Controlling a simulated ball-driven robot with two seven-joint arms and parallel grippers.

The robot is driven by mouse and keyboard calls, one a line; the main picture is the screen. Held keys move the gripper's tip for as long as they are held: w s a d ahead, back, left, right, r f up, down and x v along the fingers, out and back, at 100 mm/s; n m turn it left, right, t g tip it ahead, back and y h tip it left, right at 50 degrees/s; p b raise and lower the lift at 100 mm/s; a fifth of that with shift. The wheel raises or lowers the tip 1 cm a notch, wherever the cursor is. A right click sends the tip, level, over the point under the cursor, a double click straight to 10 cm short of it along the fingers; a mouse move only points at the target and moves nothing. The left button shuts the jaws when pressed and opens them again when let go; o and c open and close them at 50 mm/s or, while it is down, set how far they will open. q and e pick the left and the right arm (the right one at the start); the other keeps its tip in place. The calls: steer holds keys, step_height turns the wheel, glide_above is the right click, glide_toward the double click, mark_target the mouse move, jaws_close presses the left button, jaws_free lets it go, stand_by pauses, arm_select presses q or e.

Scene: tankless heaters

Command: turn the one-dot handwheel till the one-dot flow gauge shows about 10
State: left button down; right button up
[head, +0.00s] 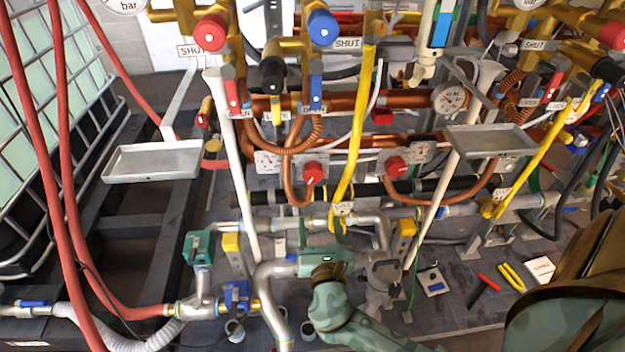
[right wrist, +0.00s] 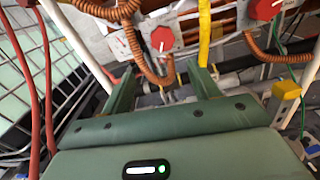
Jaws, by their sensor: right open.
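Two red handwheels sit on the pipes in the middle. The left handwheel (head: 313,172) has a pale gauge plate (head: 267,162) to its left; the right handwheel (head: 397,168) has a gauge (head: 423,152) at its upper right. Dot marks and needle readings are too small to make out, so I cannot tell which wheel has one dot. My right gripper (head: 322,240) is open and empty, below and apart from the left handwheel. In the right wrist view, this handwheel (right wrist: 162,40) shows beyond the gap between the fingers (right wrist: 164,92). My left gripper is not in view.
A yellow pipe (head: 352,130) comes down close right of the left handwheel. Copper coils (head: 290,135) hang above it. A white pole (head: 232,165) and grey trays (head: 155,160) (head: 490,141) stand either side. Tools (head: 488,282) lie on the bench at right.

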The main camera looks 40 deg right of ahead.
mark_target(314, 176)
steer(key=shift+n, duration=0.3)
steer(key=b+x, duration=0.1)
steer(key=x, duration=0.4)
steer(key=b+x, duration=0.2)
steer(key=x, duration=0.3)
steer(key=b+x, duration=0.1)
steer(key=x, duration=0.4)
steer(key=shift+s+d+f, duration=0.1)
steer(key=shift+d+f, duration=0.15)
steer(key=shift+f, duration=0.05)
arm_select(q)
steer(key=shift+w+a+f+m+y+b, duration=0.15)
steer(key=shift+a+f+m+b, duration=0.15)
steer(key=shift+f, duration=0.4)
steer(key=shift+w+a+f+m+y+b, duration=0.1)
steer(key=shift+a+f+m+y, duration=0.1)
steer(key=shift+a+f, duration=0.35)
arm_select(e)
steer(key=shift+w+d+r, duration=0.2)
steer(key=shift+w+d, duration=0.15)
steer(key=shift+w, duration=0.2)
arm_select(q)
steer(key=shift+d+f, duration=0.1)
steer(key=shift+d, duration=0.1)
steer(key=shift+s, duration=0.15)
arm_select(e)
steer(key=c, duration=0.7)
